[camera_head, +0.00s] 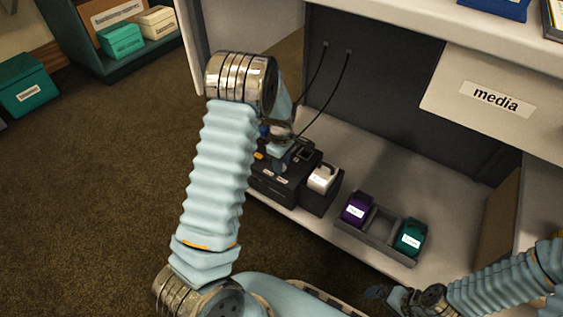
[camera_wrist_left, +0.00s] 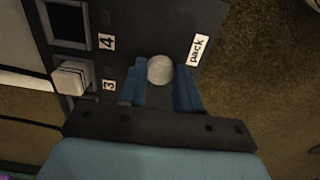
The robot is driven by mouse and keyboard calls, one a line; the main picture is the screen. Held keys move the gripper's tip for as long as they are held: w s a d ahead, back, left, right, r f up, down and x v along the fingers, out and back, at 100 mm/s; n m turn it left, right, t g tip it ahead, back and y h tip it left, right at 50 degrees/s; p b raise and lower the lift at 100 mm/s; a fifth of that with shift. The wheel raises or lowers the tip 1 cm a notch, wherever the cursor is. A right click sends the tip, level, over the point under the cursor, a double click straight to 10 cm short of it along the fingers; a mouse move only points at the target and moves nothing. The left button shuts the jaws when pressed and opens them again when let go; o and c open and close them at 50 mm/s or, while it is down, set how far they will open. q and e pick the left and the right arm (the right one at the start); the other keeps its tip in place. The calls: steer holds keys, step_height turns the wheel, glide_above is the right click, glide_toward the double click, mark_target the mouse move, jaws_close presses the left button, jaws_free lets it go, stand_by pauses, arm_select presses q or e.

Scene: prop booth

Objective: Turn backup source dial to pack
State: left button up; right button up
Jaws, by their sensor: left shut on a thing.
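The backup source dial shows as a round pale grey knob (camera_wrist_left: 160,70) on a black panel (camera_wrist_left: 215,20) in the left wrist view. My left gripper (camera_wrist_left: 160,88) is shut on it, one blue finger on each side. A white "pack" label (camera_wrist_left: 198,50) is on the panel to the right of the knob. I cannot make out a pointer mark on the knob. In the head view the black device (camera_head: 270,183) stands on the shelf, and my left gripper (camera_head: 280,152) is at its top, hiding the dial. My right gripper (camera_head: 385,294) is at the lower right, away from the device.
A white block (camera_head: 322,178) sits at the device's right side. A grey tray (camera_head: 376,243) holds a purple block (camera_head: 357,208) and a teal block (camera_head: 410,238), with an empty slot between. Two black cables (camera_head: 328,100) hang behind. A "media" panel (camera_head: 495,97) overhangs at right.

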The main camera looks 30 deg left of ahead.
arm_select(q)
steer(key=o, duration=1)
steer(key=shift+o, duration=0.2)
steer(key=shift+r, duration=0.1)
step_height(320, 180, up, 14)
steer(key=p, duration=0.3)
steer(key=shift+f, duration=0.2)
steer(key=shift+s, duration=0.1)
